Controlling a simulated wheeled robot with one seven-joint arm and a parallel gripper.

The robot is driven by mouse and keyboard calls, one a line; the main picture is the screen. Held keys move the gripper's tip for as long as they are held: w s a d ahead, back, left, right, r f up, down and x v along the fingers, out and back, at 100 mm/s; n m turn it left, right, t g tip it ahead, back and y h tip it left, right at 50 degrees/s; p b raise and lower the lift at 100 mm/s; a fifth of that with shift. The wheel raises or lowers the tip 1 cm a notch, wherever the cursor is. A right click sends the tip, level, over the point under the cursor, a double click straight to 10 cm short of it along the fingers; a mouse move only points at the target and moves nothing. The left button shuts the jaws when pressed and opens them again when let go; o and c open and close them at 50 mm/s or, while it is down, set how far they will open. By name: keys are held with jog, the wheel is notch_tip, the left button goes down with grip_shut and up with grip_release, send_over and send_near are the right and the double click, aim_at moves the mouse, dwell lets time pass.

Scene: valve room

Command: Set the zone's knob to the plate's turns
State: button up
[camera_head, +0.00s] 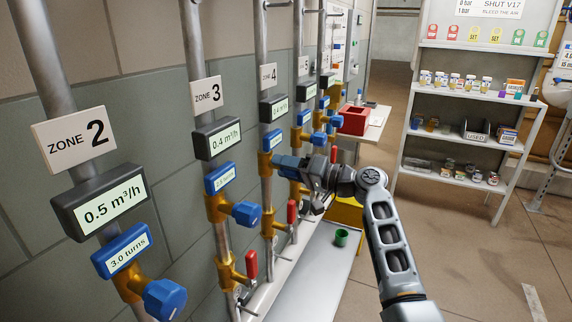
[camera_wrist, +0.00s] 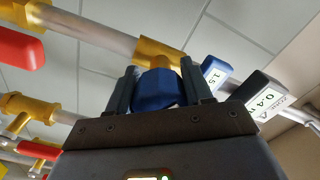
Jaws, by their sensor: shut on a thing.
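My gripper (camera_head: 286,164) is at the zone 4 pipe, under the zone 4 sign (camera_head: 268,76). In the wrist view my gripper (camera_wrist: 159,74) has its two fingers on either side of a blue knob (camera_wrist: 157,90) and is shut on it. The knob sits on a brass valve body (camera_wrist: 160,50); my gripper hides it in the head view. A blue plate (camera_wrist: 214,73) beside it appears to read 1.5. The zone 4 flow display (camera_head: 273,107) seems to read 0.4 m³/h.
The zone 3 knob (camera_head: 246,213) and zone 2 knob (camera_head: 163,298) stand out from their pipes nearer me. A red-handled valve (camera_head: 251,265) is below zone 3. A green cup (camera_head: 341,237) stands on a low bench. Shelves (camera_head: 470,95) stand at right, with open floor before them.

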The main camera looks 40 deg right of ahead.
jog(key=shift+f+m, duration=0.1)
jog(key=shift+m, duration=0.3)
jog(key=o, duration=1)
jog(key=shift+v, duration=3.95)
